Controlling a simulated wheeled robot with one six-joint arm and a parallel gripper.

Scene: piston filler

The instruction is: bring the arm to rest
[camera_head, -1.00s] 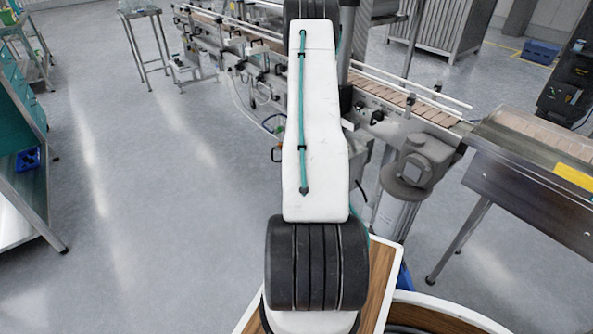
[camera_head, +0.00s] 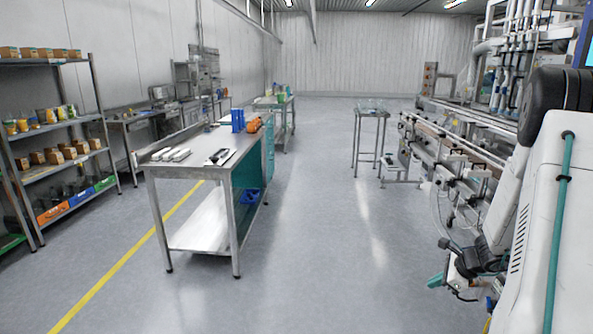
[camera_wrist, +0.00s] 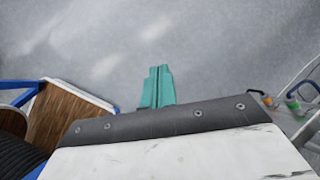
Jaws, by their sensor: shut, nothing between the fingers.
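My gripper (camera_wrist: 159,86) shows in the wrist view as two teal fingers side by side. They are shut against each other with nothing between them, above bare grey floor. In the head view my arm (camera_head: 525,230) fills the right edge, with its white link and dark joint close to the camera. The teal fingertips (camera_head: 436,280) point left there, low in front of the conveyor machine. Part of the wrist is hidden behind the arm link.
The conveyor line (camera_head: 455,150) runs along the right, close behind my arm. A steel workbench (camera_head: 160,185) stands left of centre, and a small steel table (camera_head: 371,113) stands farther back. A shelf rack (camera_head: 88,118) is at far left. The middle floor is clear.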

